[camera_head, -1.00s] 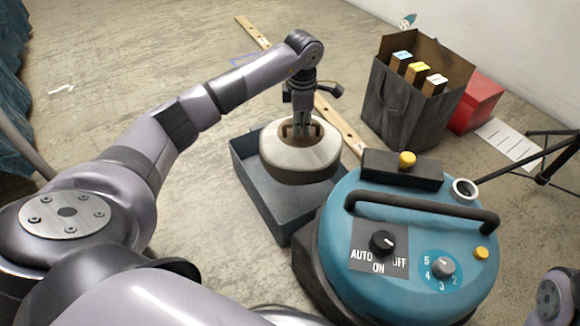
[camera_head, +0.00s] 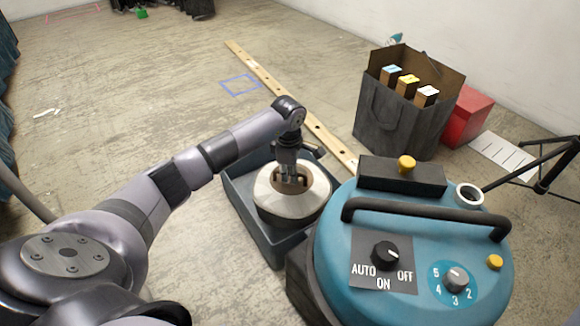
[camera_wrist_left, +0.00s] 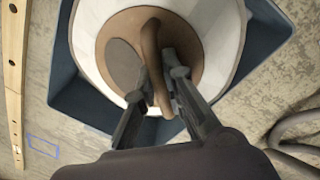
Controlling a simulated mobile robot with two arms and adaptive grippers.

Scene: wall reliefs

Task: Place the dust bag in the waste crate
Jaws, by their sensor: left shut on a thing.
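The dust bag (camera_head: 265,198) is a round white and grey bag with a brown top. My left gripper (camera_head: 292,181) is shut on its brown handle, which shows between the fingers in the left wrist view (camera_wrist_left: 149,50). The bag hangs upright within the outline of the open blue-grey waste crate (camera_head: 247,228), towards its right side in the head view. The crate also shows around the bag in the left wrist view (camera_wrist_left: 65,88). The bag's underside is hidden, so I cannot tell whether it rests on the crate's floor. My right gripper is out of view.
A blue vacuum head (camera_head: 415,235) with a black handle stands close to the crate's right. A wooden strip (camera_head: 280,95) lies behind it. A dark bag with boxes (camera_head: 395,125), a red box (camera_head: 467,117) and a tripod stand further right.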

